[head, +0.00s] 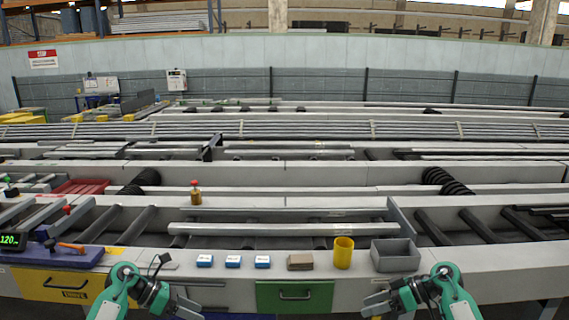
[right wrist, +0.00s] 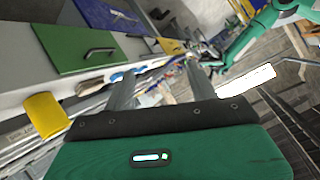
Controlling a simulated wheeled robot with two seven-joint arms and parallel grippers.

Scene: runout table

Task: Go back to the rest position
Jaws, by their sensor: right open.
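My right gripper (head: 373,303) is in front of the bench's front edge, below the grey bin. In the right wrist view its two fingers (right wrist: 160,80) stand apart with nothing held between them. My left gripper (head: 188,308) is low at the left of the head view, in front of the bench between the yellow drawer and the green drawer. Its fingers look apart and empty. Both arms come in from the bottom edge, and neither gripper touches anything on the bench.
On the bench's front ledge stand several small blue-and-white boxes (head: 233,261), a brown block (head: 300,262), a yellow cup (head: 343,252) and a grey bin (head: 394,262). A green drawer (head: 295,297) and a yellow drawer (head: 62,286) are in the front.

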